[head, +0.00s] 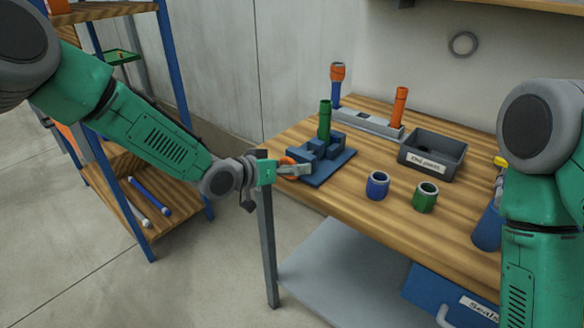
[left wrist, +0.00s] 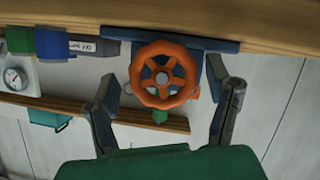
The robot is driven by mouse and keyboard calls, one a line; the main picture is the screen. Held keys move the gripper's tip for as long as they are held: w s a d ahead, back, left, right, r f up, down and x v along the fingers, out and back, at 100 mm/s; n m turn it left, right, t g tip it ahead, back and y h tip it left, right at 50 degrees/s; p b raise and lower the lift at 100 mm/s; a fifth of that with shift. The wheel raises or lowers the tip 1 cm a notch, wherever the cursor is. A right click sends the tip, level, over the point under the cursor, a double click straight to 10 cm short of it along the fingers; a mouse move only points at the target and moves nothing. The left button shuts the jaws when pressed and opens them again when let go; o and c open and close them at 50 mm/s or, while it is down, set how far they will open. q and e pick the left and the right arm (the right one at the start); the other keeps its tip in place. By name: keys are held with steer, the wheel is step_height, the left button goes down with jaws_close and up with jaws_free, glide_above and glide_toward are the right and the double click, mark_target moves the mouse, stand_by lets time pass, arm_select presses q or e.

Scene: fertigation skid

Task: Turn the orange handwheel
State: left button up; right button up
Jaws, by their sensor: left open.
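The orange handwheel (head: 286,162) is on the front of a blue fixture (head: 322,158) at the left end of the wooden bench. It is partly hidden by my left gripper (head: 298,170) in the head view. In the left wrist view the handwheel (left wrist: 163,75) faces the camera, with its spokes and grey hub showing. My left gripper (left wrist: 165,88) is open, with one finger on each side of the wheel. Gaps show between the fingers and the rim; I cannot tell how far the fingertips reach in depth. My right gripper is out of the head view.
A green pipe (head: 324,120) stands upright at the fixture. A blue ring (head: 377,185), a green ring (head: 425,197) and a dark labelled bin (head: 432,155) stand on the bench (head: 345,205). Behind is a grey rack with an orange pipe (head: 399,107). A shelf unit (head: 165,190) stands at left.

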arm_select(q)
steer(key=shift+w+f, duration=0.2)
steer(key=shift+w, duration=0.1)
steer(key=shift+a, duration=0.3)
steer(key=shift+c, duration=0.5)
steer(key=shift+d+r, duration=0.1)
steer(key=shift+d, duration=0.1)
steer(key=c, duration=1.1)
steer(key=shift+s+d, duration=0.1)
steer(key=shift+d, duration=0.05)
steer(key=shift+m+t+y, duration=0.4)
steer(key=shift+m+y, duration=0.1)
steer(key=shift+m, duration=0.6)
steer(key=shift+m+t+y+b, duration=0.55)
steer(key=shift+m+y, duration=0.25)
steer(key=shift+m, duration=0.4)
